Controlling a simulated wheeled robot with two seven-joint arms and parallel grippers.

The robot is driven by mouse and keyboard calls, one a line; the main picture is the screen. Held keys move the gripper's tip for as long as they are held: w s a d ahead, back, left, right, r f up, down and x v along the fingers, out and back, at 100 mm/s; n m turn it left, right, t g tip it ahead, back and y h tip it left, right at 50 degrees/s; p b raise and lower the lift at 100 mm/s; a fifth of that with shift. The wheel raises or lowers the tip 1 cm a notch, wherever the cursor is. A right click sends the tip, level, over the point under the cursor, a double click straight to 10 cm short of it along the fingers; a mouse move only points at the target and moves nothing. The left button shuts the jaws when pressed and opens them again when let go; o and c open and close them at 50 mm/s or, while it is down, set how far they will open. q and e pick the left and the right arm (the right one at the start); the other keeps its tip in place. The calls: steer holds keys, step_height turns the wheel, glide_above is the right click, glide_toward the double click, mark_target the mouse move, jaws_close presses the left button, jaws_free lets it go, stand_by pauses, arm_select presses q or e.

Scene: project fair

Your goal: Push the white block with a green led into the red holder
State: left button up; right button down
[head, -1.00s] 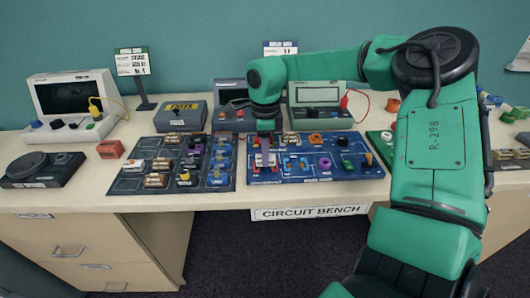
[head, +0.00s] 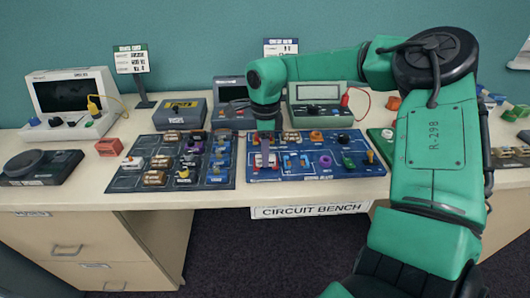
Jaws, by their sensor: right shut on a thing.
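My right gripper (head: 265,150) points down over the left part of the blue circuit board (head: 320,172). Its jaws are shut on a small pale piece, which appears to be the white block; the fingers hide most of it, and no green led can be made out. Bits of the red holder (head: 257,161) show around the fingertips, on the board. I cannot tell how far the block sits in the holder. My left gripper is not in view.
A dark board (head: 115,183) with several modules lies to the left; a small white piece (head: 132,162) sits on it. A red box (head: 109,146) stands beside it. Meters (head: 318,93) stand behind.

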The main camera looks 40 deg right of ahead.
steer(key=shift+f, duration=0.15)
jaws_free()
steer(key=shift+r+p, duration=2.65)
steer(key=shift+r, duration=1.4)
